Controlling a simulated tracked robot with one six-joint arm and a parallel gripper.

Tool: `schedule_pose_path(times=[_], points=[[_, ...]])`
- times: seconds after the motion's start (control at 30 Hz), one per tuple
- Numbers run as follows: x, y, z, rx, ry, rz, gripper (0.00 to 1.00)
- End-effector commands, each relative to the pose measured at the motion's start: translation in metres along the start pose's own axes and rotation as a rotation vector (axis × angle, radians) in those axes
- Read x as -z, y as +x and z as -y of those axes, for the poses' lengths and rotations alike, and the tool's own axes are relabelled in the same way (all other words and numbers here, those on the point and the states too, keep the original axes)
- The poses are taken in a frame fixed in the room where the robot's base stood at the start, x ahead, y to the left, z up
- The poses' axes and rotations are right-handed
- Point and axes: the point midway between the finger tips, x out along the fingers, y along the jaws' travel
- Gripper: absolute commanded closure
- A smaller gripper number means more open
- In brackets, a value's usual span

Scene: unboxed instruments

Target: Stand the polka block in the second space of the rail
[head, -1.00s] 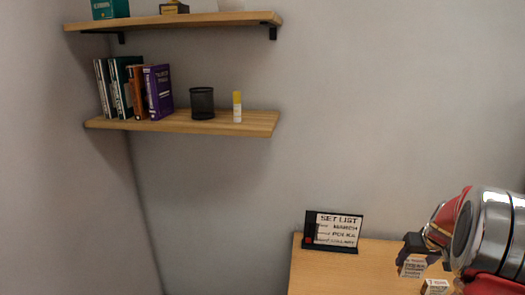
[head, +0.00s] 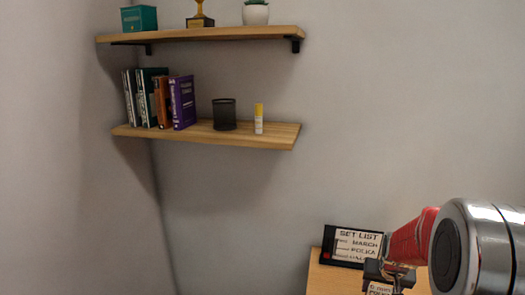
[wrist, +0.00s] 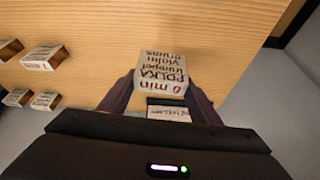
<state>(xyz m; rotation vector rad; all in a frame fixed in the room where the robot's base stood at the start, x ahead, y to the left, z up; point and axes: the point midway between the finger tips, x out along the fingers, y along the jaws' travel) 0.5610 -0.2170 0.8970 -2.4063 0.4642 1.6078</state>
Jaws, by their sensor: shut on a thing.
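The polka block (wrist: 160,72), pale with a red "6 min" and black words on it, is between my gripper's fingers (wrist: 160,95) in the wrist view. My gripper is shut on it. In the head view my gripper (head: 388,272) is at the lower right, in front of the set list sign, with a pale labelled block partly visible below it at the picture's edge. The sign (head: 357,244) is dark-framed and lists March and Polka. I cannot clearly make out the rail or its spaces. A dark piece with a white label (wrist: 168,114) shows just below the block in the wrist view.
Several small labelled blocks (wrist: 45,57) stand on the wooden table (wrist: 95,25) at the left of the wrist view. The table's edge runs down the right side. Wall shelves (head: 210,135) with books and a dark cup are at the upper left of the head view.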

Motion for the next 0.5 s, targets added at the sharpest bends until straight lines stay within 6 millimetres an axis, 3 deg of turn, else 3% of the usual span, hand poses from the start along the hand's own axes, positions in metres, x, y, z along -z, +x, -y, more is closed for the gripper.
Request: schedule_pose_path(times=[0.1, 0.5], points=[[-0.01, -0.006, 0.039, 0.022, -0.053, -0.001, 0.69], [-0.05, -0.031, 0.157, 0.111, -0.267, -0.001, 0.69]])
